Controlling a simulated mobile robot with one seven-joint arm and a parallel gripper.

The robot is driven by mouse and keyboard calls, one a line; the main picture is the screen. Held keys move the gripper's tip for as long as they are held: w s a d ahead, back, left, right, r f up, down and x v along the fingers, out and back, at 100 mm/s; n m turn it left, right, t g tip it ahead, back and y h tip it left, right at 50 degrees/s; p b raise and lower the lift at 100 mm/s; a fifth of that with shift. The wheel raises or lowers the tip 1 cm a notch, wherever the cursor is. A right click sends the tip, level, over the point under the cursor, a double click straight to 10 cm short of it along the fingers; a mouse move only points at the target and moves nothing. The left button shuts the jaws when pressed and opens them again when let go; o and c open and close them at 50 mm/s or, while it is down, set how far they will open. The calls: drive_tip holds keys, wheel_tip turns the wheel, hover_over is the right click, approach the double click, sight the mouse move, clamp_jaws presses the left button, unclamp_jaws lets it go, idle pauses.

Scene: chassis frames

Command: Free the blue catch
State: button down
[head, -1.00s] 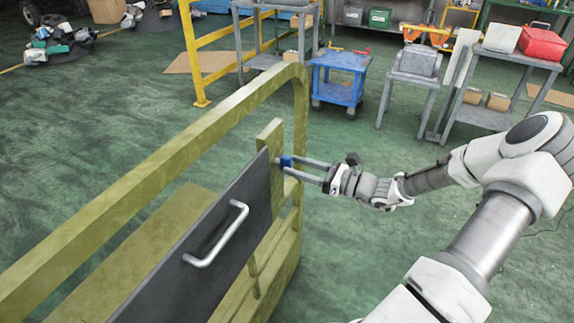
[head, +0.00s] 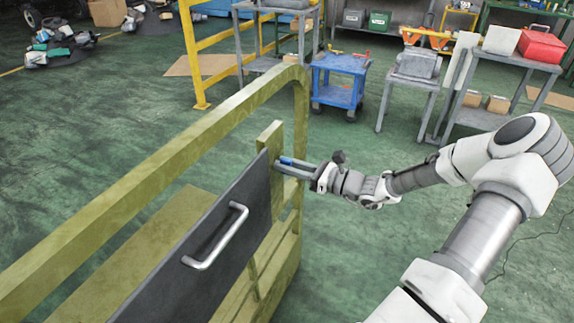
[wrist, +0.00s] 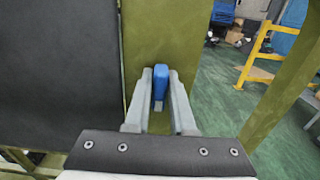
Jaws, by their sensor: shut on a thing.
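The blue catch (head: 286,160) is a small blue piece on the olive-yellow post (head: 268,139), beside the edge of a dark grey panel (head: 190,250) with a silver handle (head: 220,236). My gripper (head: 284,167) reaches it from the right and is shut on it. In the wrist view the catch (wrist: 160,83) stands upright between the two fingers of my gripper (wrist: 160,88), against the olive post (wrist: 150,40). The dark panel (wrist: 60,70) lies to the left of the post. The fingers partly hide the catch in the head view.
An olive-yellow rail frame (head: 150,160) surrounds the panel and curves down just behind my gripper. A blue cart (head: 338,90), grey tables and a yellow railing (head: 196,55) stand farther back. Green floor (head: 400,230) is open to the right.

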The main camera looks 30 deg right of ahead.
drive_tip(key=shift+n, duration=0.4)
drive_tip(key=n, duration=0.3)
drive_tip(key=shift+n, duration=0.4)
drive_tip(key=n, duration=0.2)
drive_tip(key=n+b, duration=0.1)
drive_tip(key=n, duration=0.1)
drive_tip(key=shift+s+a+f, duration=0.1)
drive_tip(key=shift+a+f, duration=0.05)
drive_tip(key=shift+f, duration=0.05)
drive_tip(key=n+b, duration=0.2)
drive_tip(key=n, duration=0.1)
drive_tip(key=n+b, duration=0.2)
drive_tip(key=shift+f+n, duration=0.2)
drive_tip(key=shift+n, duration=0.2)
drive_tip(key=n+b, duration=0.2)
drive_tip(key=shift+n, duration=0.3)
drive_tip(key=shift+n+b, duration=0.3)
drive_tip(key=shift+b, duration=0.2)
drive_tip(key=shift+r+n, duration=0.15)
drive_tip(key=shift+n, duration=0.15)
drive_tip(key=c, duration=0.8)
unclamp_jaws()
